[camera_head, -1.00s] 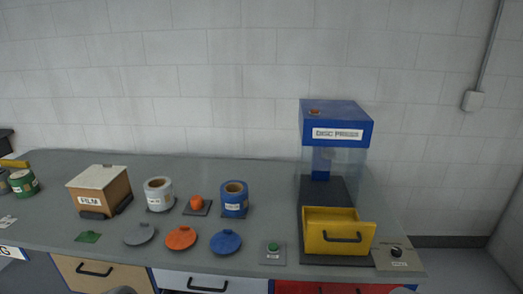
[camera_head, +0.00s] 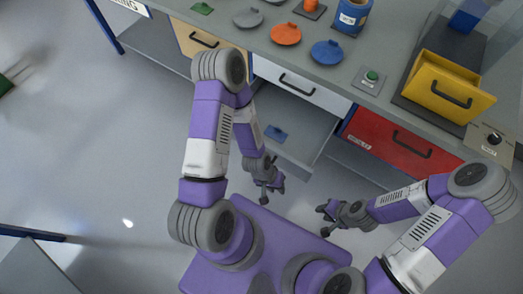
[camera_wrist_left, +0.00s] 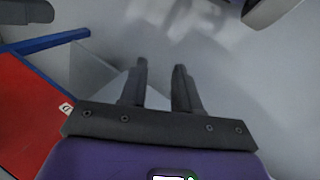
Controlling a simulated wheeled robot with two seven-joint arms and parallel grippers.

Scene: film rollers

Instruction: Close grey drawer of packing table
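A pale grey drawer front (camera_head: 308,91) with a dark handle sits between the orange and red drawer fronts in the head view. It looks level with its neighbours. Below it is a grey surface (camera_head: 300,133) with a small blue item (camera_head: 275,133); I cannot tell whether this is a shelf or a drawer. No table marked as packing is readable. My left gripper (camera_head: 270,190) hangs in front of this surface, apart from it. Its fingers (camera_wrist_left: 160,68) are apart and empty in the left wrist view. My right gripper (camera_head: 322,219) is to its right, fingers apart and empty.
The red drawer (camera_head: 400,145) and orange drawer (camera_head: 208,38) flank the grey front. The bench top holds lids, a green button (camera_head: 371,76) and a yellow drawer (camera_head: 447,88). The floor (camera_head: 110,130) at left is clear. A red panel (camera_wrist_left: 30,115) shows at left in the left wrist view.

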